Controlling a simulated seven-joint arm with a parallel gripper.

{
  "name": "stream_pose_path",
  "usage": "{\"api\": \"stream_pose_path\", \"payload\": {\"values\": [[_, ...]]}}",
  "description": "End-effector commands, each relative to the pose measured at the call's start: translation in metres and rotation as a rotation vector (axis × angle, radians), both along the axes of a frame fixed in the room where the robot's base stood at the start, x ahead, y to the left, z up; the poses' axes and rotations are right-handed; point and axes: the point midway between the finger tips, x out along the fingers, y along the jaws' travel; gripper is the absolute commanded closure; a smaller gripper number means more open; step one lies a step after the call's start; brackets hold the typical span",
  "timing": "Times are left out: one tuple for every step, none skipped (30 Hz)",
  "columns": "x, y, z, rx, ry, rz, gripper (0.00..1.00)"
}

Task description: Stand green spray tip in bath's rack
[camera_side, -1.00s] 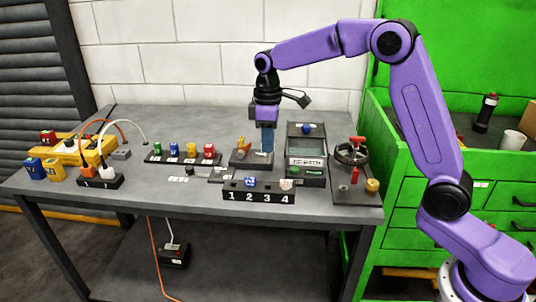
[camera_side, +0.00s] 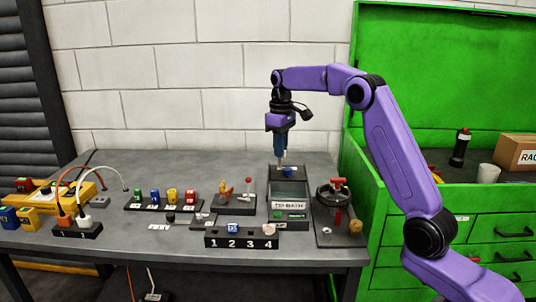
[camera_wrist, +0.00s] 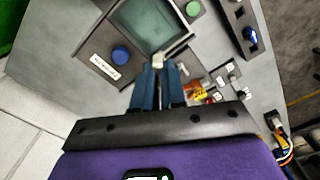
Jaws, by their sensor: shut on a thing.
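My gripper (camera_side: 281,155) points down above the back of the bath, its blue fingers shut on a small pale piece (camera_side: 281,161). In the wrist view the pale piece (camera_wrist: 158,60) shows at the fingertips (camera_wrist: 160,69); no green shows on it, and the fingers hide part of it. The bath (camera_side: 273,190) is a dark box with a grey-green basin, a label, a blue button (camera_side: 288,172) at the back and a green button (camera_side: 291,215) in front. I cannot make out a rack inside it. A green piece (camera_side: 138,196) stands in the left row holder.
Left of the bath is a stand (camera_side: 232,206) with an orange-yellow piece and a red-balled lever. A numbered block (camera_side: 241,242) is in front, holding two small pieces. A valve wheel unit (camera_side: 335,230) is at right. The table's back is clear.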

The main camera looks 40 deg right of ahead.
Motion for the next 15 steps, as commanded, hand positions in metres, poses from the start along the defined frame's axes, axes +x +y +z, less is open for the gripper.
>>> {"api": "stream_pose_path", "payload": {"values": [[0.000,-0.006,-0.003,0.000,0.002,-0.017,1.00],[0.000,-0.004,-0.009,0.001,0.004,-0.012,1.00],[0.000,-0.004,-0.015,0.001,0.005,-0.011,1.00],[0.000,-0.004,-0.019,0.001,0.004,-0.011,1.00],[0.000,-0.004,-0.023,0.001,0.004,-0.011,1.00],[0.000,-0.004,-0.027,0.000,0.002,-0.010,1.00],[0.000,-0.004,-0.032,0.001,0.004,-0.010,1.00],[0.000,-0.004,-0.037,0.001,0.004,-0.010,1.00],[0.000,-0.004,-0.041,0.000,0.003,-0.010,1.00],[0.000,-0.004,-0.044,0.000,0.003,-0.010,1.00],[0.000,-0.004,-0.046,0.001,0.001,-0.010,1.00],[0.000,-0.004,-0.049,0.000,0.001,-0.010,1.00],[0.000,-0.004,-0.050,0.000,0.001,-0.010,1.00],[0.000,-0.004,-0.052,0.000,0.001,-0.010,1.00],[0.000,-0.004,-0.053,0.000,0.001,-0.010,1.00]]}}
